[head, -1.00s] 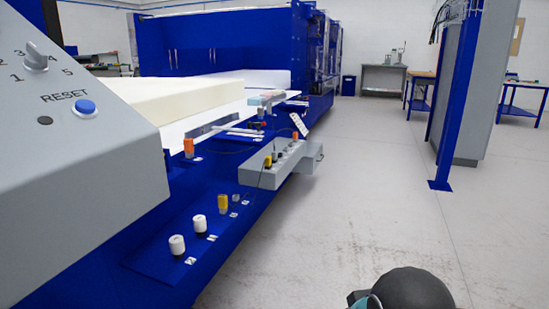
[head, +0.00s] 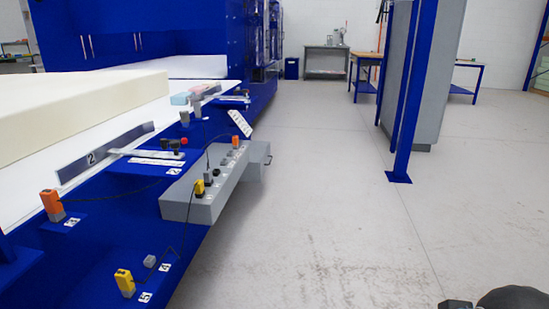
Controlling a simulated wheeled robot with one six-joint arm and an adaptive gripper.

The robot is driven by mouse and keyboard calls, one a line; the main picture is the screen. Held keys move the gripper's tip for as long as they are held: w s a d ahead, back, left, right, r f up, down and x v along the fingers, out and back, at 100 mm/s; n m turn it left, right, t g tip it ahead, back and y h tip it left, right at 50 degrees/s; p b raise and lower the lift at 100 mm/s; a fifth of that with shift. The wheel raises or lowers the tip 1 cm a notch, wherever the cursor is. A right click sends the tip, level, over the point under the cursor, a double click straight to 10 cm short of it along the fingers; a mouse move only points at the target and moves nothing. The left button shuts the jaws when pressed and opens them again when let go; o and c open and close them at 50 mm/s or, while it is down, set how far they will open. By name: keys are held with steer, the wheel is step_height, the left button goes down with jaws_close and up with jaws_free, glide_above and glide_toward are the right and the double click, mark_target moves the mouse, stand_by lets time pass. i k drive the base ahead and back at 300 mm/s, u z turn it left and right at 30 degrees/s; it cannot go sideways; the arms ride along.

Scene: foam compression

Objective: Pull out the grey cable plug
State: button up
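A grey connector box (head: 205,200) with a row of sockets is fixed to the side of the blue machine. A yellow plug (head: 199,188) stands in its near end. A small grey block (head: 150,261) sits on the blue ledge below, near a yellow plug (head: 125,283) with a cable. I cannot tell which piece is the grey cable plug. My gripper does not show; only a dark rounded part of my arm is at the bottom right corner.
An orange plug (head: 52,205) with a cable stands on the blue machine edge at left. A cream foam block (head: 80,105) lies on the white machine bed. A blue post (head: 408,110) stands at right. The grey floor (head: 320,220) between is clear.

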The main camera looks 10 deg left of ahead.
mark_target(208, 175)
steer(key=u, duration=0.05)
steer(key=i, duration=1.4)
steer(key=u, duration=1.25)
steer(key=i, duration=0.8)
steer(key=u, duration=0.65)
